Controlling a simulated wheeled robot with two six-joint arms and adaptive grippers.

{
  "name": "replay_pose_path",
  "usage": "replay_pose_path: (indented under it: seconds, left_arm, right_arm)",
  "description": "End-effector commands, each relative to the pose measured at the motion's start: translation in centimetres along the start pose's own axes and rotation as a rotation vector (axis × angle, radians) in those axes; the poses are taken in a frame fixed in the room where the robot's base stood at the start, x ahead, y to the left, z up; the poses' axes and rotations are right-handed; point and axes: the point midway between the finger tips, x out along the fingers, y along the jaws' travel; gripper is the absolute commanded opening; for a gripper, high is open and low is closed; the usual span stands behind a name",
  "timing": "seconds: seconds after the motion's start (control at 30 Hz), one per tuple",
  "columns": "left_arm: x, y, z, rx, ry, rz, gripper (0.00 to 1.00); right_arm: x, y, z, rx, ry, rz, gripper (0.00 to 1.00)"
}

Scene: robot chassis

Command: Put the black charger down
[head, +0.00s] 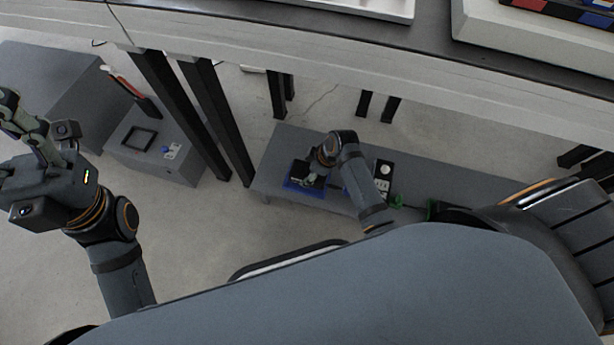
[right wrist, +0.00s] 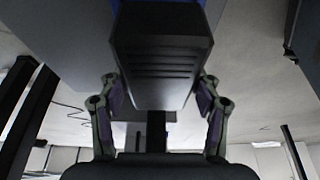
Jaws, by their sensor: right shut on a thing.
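My right gripper (head: 311,179) is over the low grey bench, at a blue tray (head: 290,187). In the right wrist view the fingers of the right gripper (right wrist: 160,97) are shut on the black charger (right wrist: 160,55), a dark block with ridges across its face. A strip of blue shows behind its far end. In the head view the gripper and arm largely cover the charger, and I cannot tell whether it touches the tray. My left gripper (head: 22,128) is raised at the far left, well away from it; how far its fingers are apart is unclear.
The grey bench (head: 440,178) runs right, with a black-and-white device (head: 382,170) and green items (head: 397,200) beside my arm. Black table legs (head: 210,110) and a large table edge (head: 330,55) stand behind. A grey box (head: 190,176) carries a black frame (head: 138,139).

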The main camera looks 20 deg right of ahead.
Motion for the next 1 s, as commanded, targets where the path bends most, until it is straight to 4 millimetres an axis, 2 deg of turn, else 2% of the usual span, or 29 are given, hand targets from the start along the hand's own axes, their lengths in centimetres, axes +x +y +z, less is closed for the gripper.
replay_pose_path:
  seconds: [0.07,0.17,0.3,0.67,0.7,0.83,1.0]
  left_arm:
    - [-0.3,0.0,0.1,0.001,-0.001,0.0,0.55]
    - [-1.4,0.2,0.2,0.007,-0.002,-0.001,0.55]
    - [-2.6,0.3,0.3,0.016,-0.003,-0.001,0.55]
    - [-2.3,0.3,0.3,0.017,-0.003,-0.001,0.55]
    - [-2.3,0.3,0.3,0.017,-0.003,-0.001,0.55]
    - [-2.3,0.3,0.3,0.017,-0.002,-0.001,0.55]
    - [-2.3,0.3,0.3,0.017,-0.002,-0.001,0.55]
  right_arm:
    - [0.3,0.1,-0.1,0.0,0.002,0.001,0.13]
    - [1.8,0.5,-0.3,-0.001,0.003,0.0,0.13]
    - [4.0,0.4,0.8,0.0,0.001,0.0,0.13]
    - [4.0,0.4,0.9,0.0,0.001,0.001,0.13]
    - [4.1,0.4,0.9,0.0,0.0,0.001,0.69]
    - [4.1,0.4,0.9,0.0,0.0,0.001,0.86]
    - [4.1,0.4,0.9,0.0,0.0,0.0,0.86]
